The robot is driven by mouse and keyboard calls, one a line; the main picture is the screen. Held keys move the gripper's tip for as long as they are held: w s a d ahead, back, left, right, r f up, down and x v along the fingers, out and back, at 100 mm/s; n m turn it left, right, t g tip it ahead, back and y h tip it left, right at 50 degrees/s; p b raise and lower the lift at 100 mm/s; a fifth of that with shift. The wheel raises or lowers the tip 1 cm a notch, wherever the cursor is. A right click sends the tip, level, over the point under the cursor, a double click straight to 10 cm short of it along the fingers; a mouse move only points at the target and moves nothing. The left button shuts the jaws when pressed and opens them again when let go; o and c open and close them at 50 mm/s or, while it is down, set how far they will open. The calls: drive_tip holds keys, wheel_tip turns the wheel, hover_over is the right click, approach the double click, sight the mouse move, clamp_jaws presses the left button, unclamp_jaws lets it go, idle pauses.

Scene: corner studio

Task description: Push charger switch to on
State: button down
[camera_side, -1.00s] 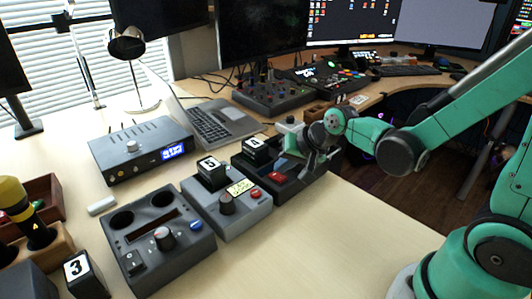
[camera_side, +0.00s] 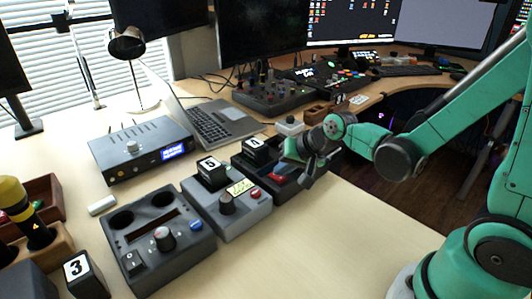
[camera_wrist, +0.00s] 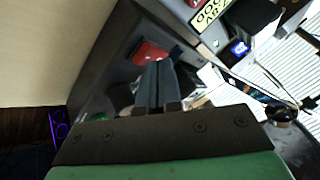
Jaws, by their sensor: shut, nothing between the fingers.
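A dark box (camera_side: 250,173) with a red switch (camera_side: 276,179) on top, apparently the charger, stands at the right end of a row of devices. A black numbered block (camera_side: 256,149) stands upright in it. My gripper (camera_side: 306,180) is over the right part of this box. In the wrist view my gripper (camera_wrist: 155,66) has its two fingers together with nothing between them. Their tips overlap the lower edge of the red switch (camera_wrist: 149,52) in the picture; I cannot tell whether they touch it. The switch's position is not clear.
A grey box (camera_side: 238,219) with a yellow label and red button stands left of it, then another box (camera_side: 200,254) with a knob. A blue-screened unit (camera_side: 139,151) and laptop (camera_side: 212,115) are behind. The table front (camera_side: 335,240) is clear.

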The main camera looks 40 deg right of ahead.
drive_tip(key=shift+f, duration=0.25)
idle(0.4)
drive_tip(key=shift+r, duration=0.75)
wheel_tip(320, 180, up, 6)
idle(0.5)
drive_tip(key=s+a+n, duration=0.1)
drive_tip(key=s+n, duration=0.6)
drive_tip(key=shift+s+a+n+h, duration=0.3)
drive_tip(key=shift+s+n+h, duration=0.05)
drive_tip(key=shift+n+h, duration=0.05)
